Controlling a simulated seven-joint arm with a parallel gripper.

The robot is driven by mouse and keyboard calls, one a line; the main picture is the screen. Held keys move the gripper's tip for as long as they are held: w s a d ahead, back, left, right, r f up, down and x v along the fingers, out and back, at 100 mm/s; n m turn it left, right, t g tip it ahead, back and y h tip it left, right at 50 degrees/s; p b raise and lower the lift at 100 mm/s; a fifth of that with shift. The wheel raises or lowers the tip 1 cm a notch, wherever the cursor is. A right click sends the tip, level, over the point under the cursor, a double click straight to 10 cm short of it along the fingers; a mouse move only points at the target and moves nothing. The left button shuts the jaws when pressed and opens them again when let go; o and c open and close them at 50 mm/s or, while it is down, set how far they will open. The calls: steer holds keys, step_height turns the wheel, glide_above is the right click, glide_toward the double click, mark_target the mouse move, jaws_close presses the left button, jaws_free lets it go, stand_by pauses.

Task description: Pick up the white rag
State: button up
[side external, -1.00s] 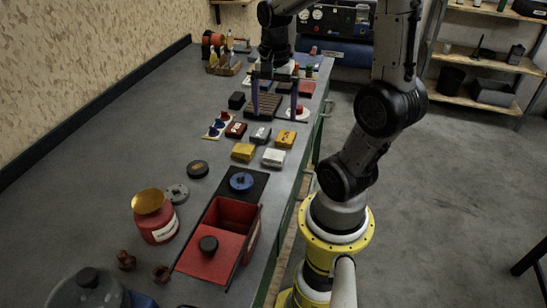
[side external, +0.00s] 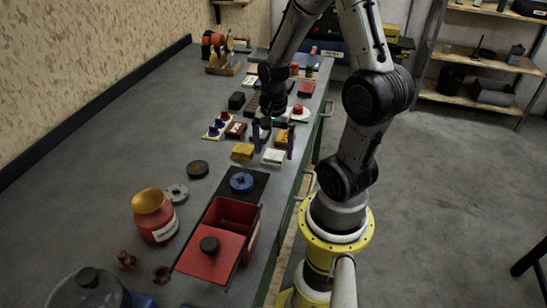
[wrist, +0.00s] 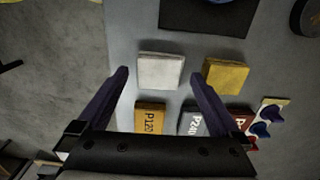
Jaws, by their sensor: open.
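The white rag (side external: 274,157) is a small folded square lying flat on the grey bench, near its right edge. It also shows in the wrist view (wrist: 160,70), unobstructed between my two fingers. My gripper (side external: 273,148) is open and empty, with its purple fingers pointing down around the rag's area. In the wrist view my gripper (wrist: 160,76) has one fingertip on each side of the rag, with gaps to both. The exact height of the fingertips above the bench is hard to tell.
A yellow folded cloth (side external: 243,151) lies just left of the rag. Orange P120 (wrist: 150,117) and grey P240 (wrist: 194,121) blocks sit close by. A dark mat (side external: 256,186) with a blue round part and a red open box (side external: 234,212) are nearer the camera.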

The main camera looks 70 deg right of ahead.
steer(key=shift+f, duration=0.55)
steer(key=c, duration=1.3)
steer(key=shift+o, duration=0.2)
steer(key=shift+r, duration=0.15)
steer(key=shift+r, duration=0.55)
steer(key=s+a+r, duration=0.9)
steer(key=s+r, duration=0.2)
steer(key=shift+r, duration=0.35)
steer(key=shift+w, duration=0.1)
